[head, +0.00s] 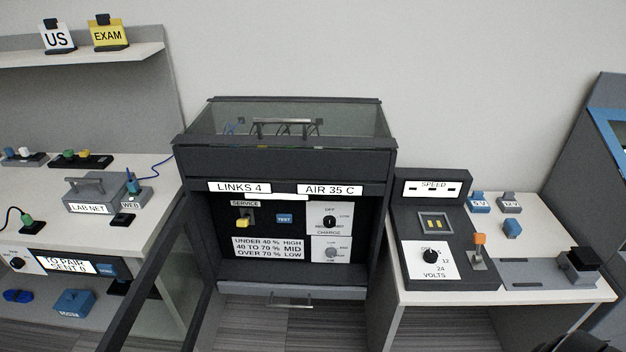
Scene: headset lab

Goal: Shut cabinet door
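The dark cabinet (290,170) stands in the middle of the head view. Its glass door (165,290) with a dark frame is swung wide open toward the lower left, and the bottom of the door runs out of the picture. The open front shows a panel (270,247) with a yellow service switch (243,222), a blue test button (285,218) and two knobs. Neither gripper's fingers are in view. A dark shape at the bottom right edge may be part of my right arm.
A desk (150,215) with small devices stands left of the cabinet, close behind the open door. A white table (560,220) with a speed and volts console (445,230) stands on the right. A drawer handle (290,303) sits low on the cabinet. Striped floor lies in front.

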